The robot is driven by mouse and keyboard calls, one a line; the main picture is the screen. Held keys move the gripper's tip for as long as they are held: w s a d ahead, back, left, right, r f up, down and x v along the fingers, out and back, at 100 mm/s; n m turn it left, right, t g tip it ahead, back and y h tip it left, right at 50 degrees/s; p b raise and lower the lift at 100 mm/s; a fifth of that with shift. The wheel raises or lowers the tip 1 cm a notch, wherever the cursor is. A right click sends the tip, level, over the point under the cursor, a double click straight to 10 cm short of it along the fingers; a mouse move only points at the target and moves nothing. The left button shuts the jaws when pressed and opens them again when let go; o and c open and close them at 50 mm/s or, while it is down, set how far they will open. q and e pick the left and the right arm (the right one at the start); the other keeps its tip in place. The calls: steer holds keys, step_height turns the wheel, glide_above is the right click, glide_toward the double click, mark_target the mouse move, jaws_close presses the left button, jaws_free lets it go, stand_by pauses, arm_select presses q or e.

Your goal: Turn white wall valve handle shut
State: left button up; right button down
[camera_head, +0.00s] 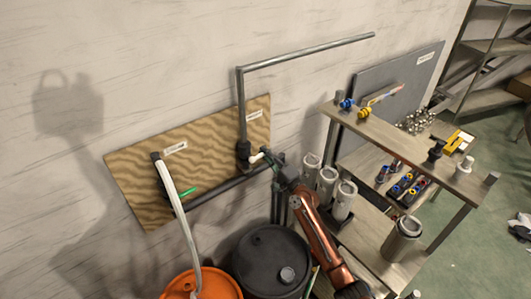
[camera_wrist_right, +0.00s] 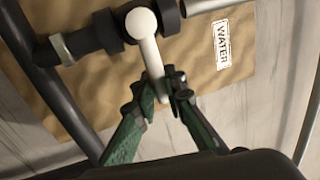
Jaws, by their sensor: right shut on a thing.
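The white valve handle (camera_head: 257,158) is on the dark pipe fitting at the right part of the brown wall board. In the right wrist view the white handle (camera_wrist_right: 149,50) runs from its round hub down between the green fingers. My right gripper (camera_head: 271,161) is at the handle, its arm coming up from the lower right. In the right wrist view its fingers (camera_wrist_right: 163,90) are shut on the free end of the handle. The hub and upper part of the handle are clear of the fingers. My left gripper is not in view.
The brown board (camera_head: 135,173) also bears a green handle (camera_head: 187,192) and a pale hose (camera_head: 180,215). A black drum (camera_head: 262,255) and an orange drum (camera_head: 212,287) stand below. A workbench (camera_head: 410,150) with fittings stands at right. A WATER label (camera_wrist_right: 222,45) is beside the valve.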

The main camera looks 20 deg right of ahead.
steer(key=shift+f, duration=0.1)
steer(key=c, duration=2)
jaws_free()
steer(key=shift+d, duration=0.1)
steer(key=shift+o, duration=0.2)
steer(key=v, duration=1.2)
